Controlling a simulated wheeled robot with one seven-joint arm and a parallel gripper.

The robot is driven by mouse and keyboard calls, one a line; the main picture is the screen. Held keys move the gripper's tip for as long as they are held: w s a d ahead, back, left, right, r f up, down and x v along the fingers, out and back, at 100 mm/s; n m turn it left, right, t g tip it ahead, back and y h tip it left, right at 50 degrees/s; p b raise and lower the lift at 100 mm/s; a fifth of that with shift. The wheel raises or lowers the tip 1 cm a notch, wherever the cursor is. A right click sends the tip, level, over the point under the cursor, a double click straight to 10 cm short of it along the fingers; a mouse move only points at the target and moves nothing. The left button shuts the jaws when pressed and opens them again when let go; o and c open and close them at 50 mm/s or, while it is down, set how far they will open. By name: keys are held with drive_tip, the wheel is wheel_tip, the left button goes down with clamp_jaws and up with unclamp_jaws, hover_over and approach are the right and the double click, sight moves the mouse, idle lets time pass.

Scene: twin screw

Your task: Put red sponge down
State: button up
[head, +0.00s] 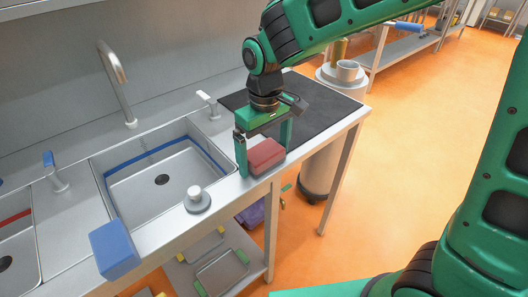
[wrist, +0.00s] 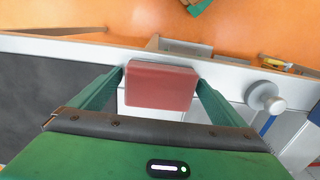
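The red sponge (head: 266,156) is a dull red block at the counter's front strip, between the sink and the dark mat. My gripper (head: 264,150) points down over it, with one green finger on each side. In the wrist view the sponge (wrist: 160,86) fills the space between the fingertips (wrist: 160,80), and both appear to touch its sides. The gripper looks shut on it. The sponge is level and at or just above the counter; I cannot tell whether its underside touches.
The sink (head: 165,182) lies left, with a round white-topped knob (head: 197,200) at its front and a blue sponge (head: 115,249) on the front edge. A dark mat (head: 318,107) covers the right counter, mostly bare. The counter's front edge (head: 222,205) is close to the red sponge.

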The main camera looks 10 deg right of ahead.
sight(266, 151)
wheel_tip(266, 151, up, 12)
idle(0.7)
drive_tip(key=shift+d+r, duration=0.1)
drive_tip(key=shift+d, duration=0.05)
drive_tip(key=s+d+f+m, duration=0.1)
drive_tip(key=s+d+m, duration=0.15)
drive_tip(key=d, duration=0.75)
drive_tip(key=s+d+f+m, duration=0.15)
drive_tip(key=d+m, duration=0.25)
drive_tip(key=d, duration=0.7)
drive_tip(key=s+d+f+m, duration=0.3)
drive_tip(key=s+d, duration=0.3)
drive_tip(key=s, duration=0.2)
drive_tip(key=s+d+f+m, duration=0.3)
drive_tip(key=s+d, duration=0.4)
drive_tip(key=s, duration=0.1)
drive_tip(key=shift+s+d+m, duration=0.3)
drive_tip(key=shift+m, duration=0.05)
